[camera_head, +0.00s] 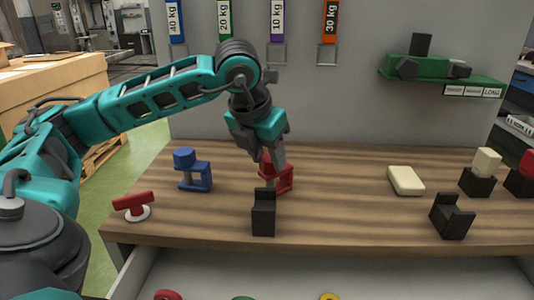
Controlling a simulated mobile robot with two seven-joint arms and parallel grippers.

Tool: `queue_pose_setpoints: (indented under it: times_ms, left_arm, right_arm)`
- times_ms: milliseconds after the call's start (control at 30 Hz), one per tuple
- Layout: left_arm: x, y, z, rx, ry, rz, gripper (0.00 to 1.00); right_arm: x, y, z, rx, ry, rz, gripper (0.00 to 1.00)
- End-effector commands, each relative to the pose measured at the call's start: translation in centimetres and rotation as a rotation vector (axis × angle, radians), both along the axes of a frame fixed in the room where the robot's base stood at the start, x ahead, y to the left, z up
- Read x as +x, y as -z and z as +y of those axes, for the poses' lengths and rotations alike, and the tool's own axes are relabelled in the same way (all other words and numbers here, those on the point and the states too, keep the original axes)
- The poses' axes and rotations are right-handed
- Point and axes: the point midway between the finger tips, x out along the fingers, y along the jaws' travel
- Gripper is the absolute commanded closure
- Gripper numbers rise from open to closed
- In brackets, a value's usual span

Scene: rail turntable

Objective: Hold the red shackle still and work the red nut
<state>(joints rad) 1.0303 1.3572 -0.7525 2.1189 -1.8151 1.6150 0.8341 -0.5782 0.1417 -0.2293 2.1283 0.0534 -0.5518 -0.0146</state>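The red shackle (284,182) stands on the wooden table near its middle, behind a black stand. Only part of the red shackle shows. My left gripper (273,158) points down at its top, with the fingers right at or in front of the red part there. That upper red part, possibly the red nut, is mostly hidden by the fingers. I cannot tell whether the fingers are shut on it or only beside it. My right gripper is not in view.
A blue shackle (201,178) stands to the left, and a red T-shaped handle (133,202) sits front left. A black stand (263,213) is close in front of the red shackle. A cream block (405,181) and another black stand (451,217) are at right. An open drawer (400,275) lies below.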

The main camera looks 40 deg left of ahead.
Motion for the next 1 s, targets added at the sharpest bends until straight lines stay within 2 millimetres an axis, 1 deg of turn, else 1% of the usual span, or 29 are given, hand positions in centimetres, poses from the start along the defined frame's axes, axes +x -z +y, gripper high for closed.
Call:
queue_pose_setpoints:
  times_ms: [33, 300, 367, 400, 467, 567, 800, 900, 1000]
  left_arm:
    - [0.0, 0.0, 0.0, 0.000, 0.000, 0.000, 0.62]
    - [0.0, 0.0, 0.0, 0.000, 0.000, 0.000, 0.88]
    - [0.0, 0.0, 0.0, 0.000, -0.001, 0.000, 0.93]
    - [0.0, 0.0, 0.0, 0.000, -0.005, 0.000, 0.95]
    - [0.0, -0.1, -0.1, -0.001, -0.030, 0.000, 0.95]
    - [0.1, -0.1, -0.3, -0.002, -0.123, 0.001, 0.95]
    - [0.3, -0.2, -0.6, -0.002, -0.412, 0.000, 0.95]
    - [0.3, -0.1, -0.6, -0.001, -0.490, 0.001, 0.95]
    - [0.3, -0.1, -0.6, 0.000, -0.525, -0.001, 0.95]
  right_arm:
    - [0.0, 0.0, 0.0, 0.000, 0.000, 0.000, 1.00]
    - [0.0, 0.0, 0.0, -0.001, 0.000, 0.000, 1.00]
    - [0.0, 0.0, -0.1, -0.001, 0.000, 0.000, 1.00]
    - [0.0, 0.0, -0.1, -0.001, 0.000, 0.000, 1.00]
    - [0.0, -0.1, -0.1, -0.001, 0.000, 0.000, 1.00]
    - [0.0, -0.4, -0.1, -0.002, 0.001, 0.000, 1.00]
    - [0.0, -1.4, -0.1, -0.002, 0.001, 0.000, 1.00]
    - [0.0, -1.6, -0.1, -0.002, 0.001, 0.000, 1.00]
    - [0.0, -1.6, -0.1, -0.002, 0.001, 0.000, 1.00]
